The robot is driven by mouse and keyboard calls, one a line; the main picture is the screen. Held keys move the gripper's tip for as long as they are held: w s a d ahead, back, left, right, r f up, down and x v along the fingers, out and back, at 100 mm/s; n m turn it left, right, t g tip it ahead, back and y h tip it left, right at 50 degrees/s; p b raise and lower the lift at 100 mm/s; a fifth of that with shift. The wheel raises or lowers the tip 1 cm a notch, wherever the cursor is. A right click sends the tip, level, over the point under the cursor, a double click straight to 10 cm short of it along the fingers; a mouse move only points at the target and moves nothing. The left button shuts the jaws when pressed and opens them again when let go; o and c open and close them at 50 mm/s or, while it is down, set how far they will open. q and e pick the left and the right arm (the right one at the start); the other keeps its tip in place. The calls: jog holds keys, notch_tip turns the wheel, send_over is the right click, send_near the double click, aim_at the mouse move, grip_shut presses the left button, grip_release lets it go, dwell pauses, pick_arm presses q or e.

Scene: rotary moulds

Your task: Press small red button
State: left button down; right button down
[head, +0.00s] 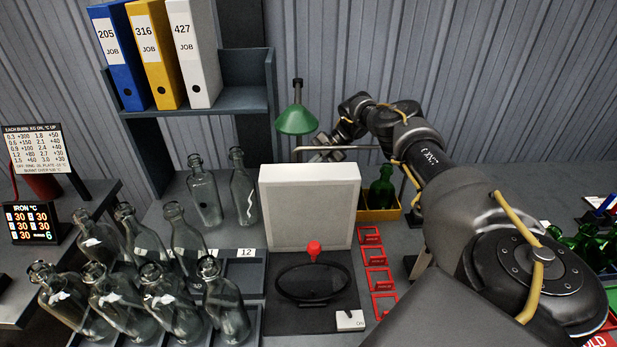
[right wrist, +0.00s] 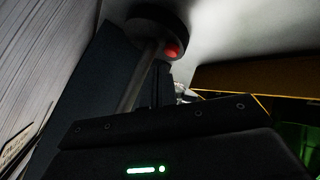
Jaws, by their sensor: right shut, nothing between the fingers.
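A small red button (right wrist: 172,50) shows in the right wrist view, on or beside a dark round part at the top. My right gripper (right wrist: 160,75) points up toward it, shut and empty. Its tips look close to the button, but I cannot tell whether they touch. In the head view my right gripper (head: 324,148) is behind the white panel (head: 309,204), near a bent metal rod, and partly hidden. A larger red knob (head: 313,249) stands in front of the panel, by a black ring (head: 311,283). My left gripper is not in view.
A green lamp shade (head: 296,121) hangs left of my right gripper. A yellow bin (head: 378,214) with a green bottle stands right of the panel. Several clear bottles (head: 172,312) crowd the left. Red frames (head: 377,279) lie right of the black base (head: 310,318).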

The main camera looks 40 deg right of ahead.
jog(key=shift+f, duration=0.4)
jog(key=shift+f+b, duration=0.4)
jog(key=shift+b, duration=0.1)
dwell(0.3)
jog(key=shift+r+p, duration=0.85)
jog(key=shift+r, duration=0.1)
notch_tip(320, 180, up, 6)
jog(key=p, duration=0.5)
jog(key=shift+d+f, duration=0.1)
